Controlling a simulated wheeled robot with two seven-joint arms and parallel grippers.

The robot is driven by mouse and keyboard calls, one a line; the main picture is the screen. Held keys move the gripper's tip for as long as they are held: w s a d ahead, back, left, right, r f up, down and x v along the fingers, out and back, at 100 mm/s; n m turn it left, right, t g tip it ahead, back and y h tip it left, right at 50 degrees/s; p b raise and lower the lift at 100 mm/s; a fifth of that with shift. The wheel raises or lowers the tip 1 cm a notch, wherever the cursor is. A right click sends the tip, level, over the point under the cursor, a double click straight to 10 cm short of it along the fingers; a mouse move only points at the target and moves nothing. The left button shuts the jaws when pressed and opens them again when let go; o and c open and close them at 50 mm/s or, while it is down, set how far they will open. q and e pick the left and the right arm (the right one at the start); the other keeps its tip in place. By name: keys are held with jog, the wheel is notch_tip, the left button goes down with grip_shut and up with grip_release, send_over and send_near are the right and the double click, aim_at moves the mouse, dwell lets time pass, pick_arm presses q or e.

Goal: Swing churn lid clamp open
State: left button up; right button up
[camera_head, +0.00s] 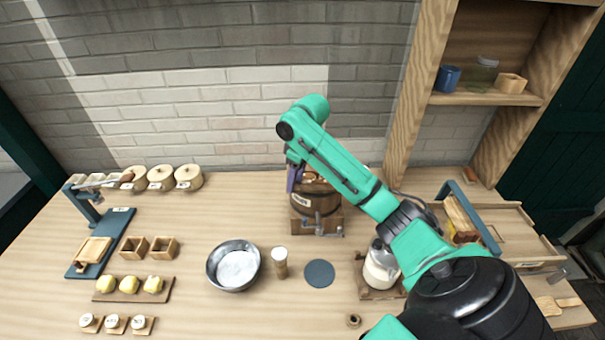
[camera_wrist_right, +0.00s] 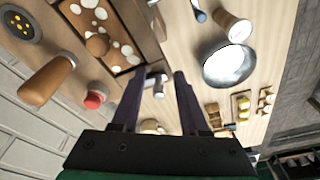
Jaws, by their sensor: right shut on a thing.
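The wooden churn (camera_head: 318,204) with dark metal bands and a label stands on a wooden base behind the middle of the table. My right gripper (camera_head: 294,178) is at the upper left of the churn, its purple fingers pointing down beside the lid. In the right wrist view a small grey metal piece, seemingly the lid clamp (camera_wrist_right: 159,86), sits between the fingertips of the right gripper (camera_wrist_right: 157,78). The cream-spotted churn top (camera_wrist_right: 118,54) with a round wooden knob (camera_wrist_right: 97,44) lies just beyond. My arm partly hides the churn's top in the head view. My left gripper is not in view.
A metal bowl (camera_head: 219,272), a pale-topped cylinder (camera_head: 280,264) and a dark round mat (camera_head: 319,273) lie in front of the churn. A glass jar (camera_head: 380,272) stands right, beneath my arm. A red knob (camera_wrist_right: 95,96) and wooden handle (camera_wrist_right: 46,80) show near the gripper.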

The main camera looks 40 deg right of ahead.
jog(key=shift+w+a+r+p, duration=0.25)
jog(key=shift+w+r+p, duration=0.05)
jog(key=shift+r, duration=0.4)
jog(key=shift+w+a+r+p, duration=0.25)
jog(key=shift+w+r+p, duration=0.15)
jog(key=shift+r+p, duration=0.3)
jog(key=shift+w+a+r+b, duration=0.15)
jog(key=shift+a+r+b, duration=0.05)
jog(key=shift+r+b, duration=0.1)
jog(key=shift+s+d+r, duration=0.15)
jog(key=shift+r, duration=0.5)
jog(key=shift+s+d+r, duration=0.1)
jog(key=shift+s+r, duration=0.05)
jog(key=shift+r, duration=0.45)
jog(key=shift+s+d+r, duration=0.1)
jog(key=shift+d+r, duration=0.1)
jog(key=shift+r, duration=0.35)
jog(key=shift+a, duration=0.1)
